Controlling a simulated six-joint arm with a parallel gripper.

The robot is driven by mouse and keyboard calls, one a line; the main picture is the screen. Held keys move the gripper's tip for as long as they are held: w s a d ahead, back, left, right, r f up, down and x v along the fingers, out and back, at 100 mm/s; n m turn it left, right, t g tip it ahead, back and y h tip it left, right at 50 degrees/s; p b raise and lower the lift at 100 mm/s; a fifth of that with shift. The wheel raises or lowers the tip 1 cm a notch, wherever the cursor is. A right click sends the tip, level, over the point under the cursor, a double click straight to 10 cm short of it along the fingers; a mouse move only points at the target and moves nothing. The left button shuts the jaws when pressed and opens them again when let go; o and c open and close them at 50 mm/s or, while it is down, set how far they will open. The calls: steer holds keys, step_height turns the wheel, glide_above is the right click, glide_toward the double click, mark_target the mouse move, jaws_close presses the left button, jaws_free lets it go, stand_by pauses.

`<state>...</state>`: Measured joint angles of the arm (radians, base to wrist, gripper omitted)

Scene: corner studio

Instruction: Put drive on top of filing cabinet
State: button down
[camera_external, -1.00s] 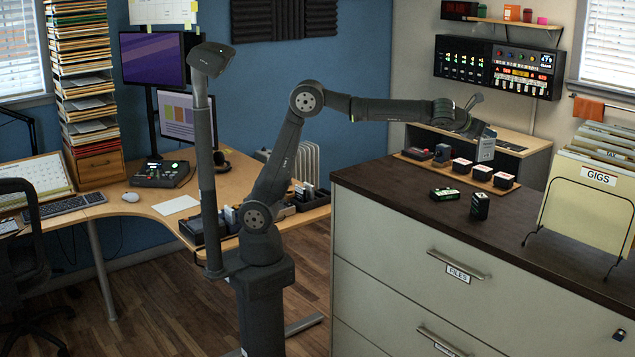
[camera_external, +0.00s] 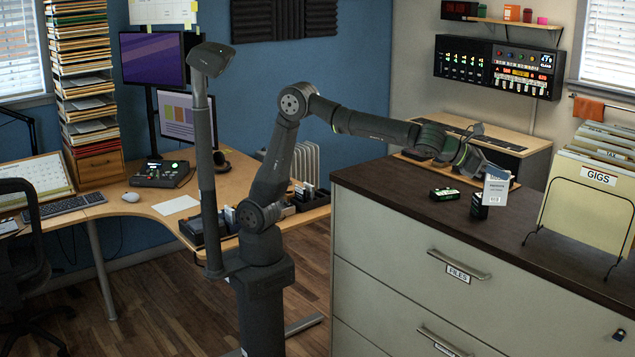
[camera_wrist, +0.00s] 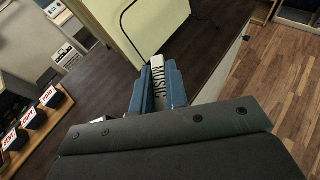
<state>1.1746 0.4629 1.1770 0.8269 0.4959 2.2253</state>
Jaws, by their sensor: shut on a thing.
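My gripper (camera_external: 482,172) is shut on the drive (camera_external: 495,190), a light rectangular block with printed text on its face. In the wrist view the drive (camera_wrist: 157,72) shows a white edge labelled MUSIC between my blue fingers (camera_wrist: 156,90). The filing cabinet (camera_external: 400,212) is a wide pale cabinet with a dark top and a drawer labelled FILES. I cannot tell whether the drive touches the top.
A small dark box with green (camera_external: 444,194) lies on the cabinet top. A wire rack of folders labelled GIGS (camera_external: 590,200) stands at the right. Behind my gripper is a wooden strip with stamps, seen in the wrist view (camera_wrist: 30,125).

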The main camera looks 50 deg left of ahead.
steer(key=shift+w+f, duration=0.3)
steer(key=shift+f, duration=0.5)
steer(key=w+a+f, duration=0.1)
steer(key=w+f, duration=0.9)
steer(key=w, duration=0.1)
steer(key=shift+a+f, duration=0.15)
steer(key=shift+f, duration=0.2)
steer(key=shift+f, duration=0.1)
steer(key=c, duration=1.8)
jaws_free()
steer(key=shift+f, duration=0.1)
steer(key=o, duration=0.4)
steer(key=shift+c, duration=0.2)
